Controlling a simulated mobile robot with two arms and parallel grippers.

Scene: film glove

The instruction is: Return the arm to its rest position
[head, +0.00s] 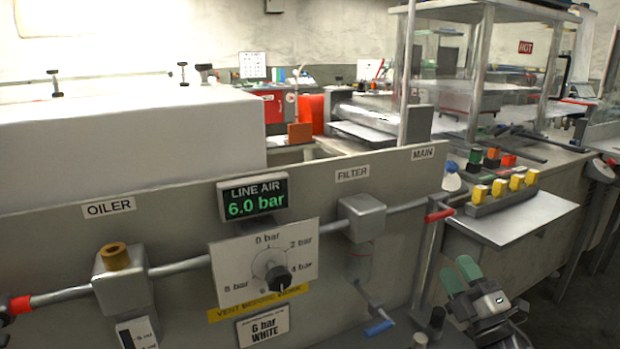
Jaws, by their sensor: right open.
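My right gripper (459,273) is at the lower right, in front of the right end of the air panel. Its two green-tipped fingers point up and stand a little apart, with nothing seen between them. Its pale body (490,304) sits just below the fingers, and the arm runs out of the bottom edge. It appears clear of the panel and of the shelf behind it. My left gripper is not seen.
The grey panel (190,245) carries a LINE AIR display (253,197) reading 6.0 bar, a dial (277,278), a filter (361,217) and a red-handled valve (439,215). A shelf (520,222) with yellow switches (499,187) stands right. Dark floor (570,300) is open at lower right.

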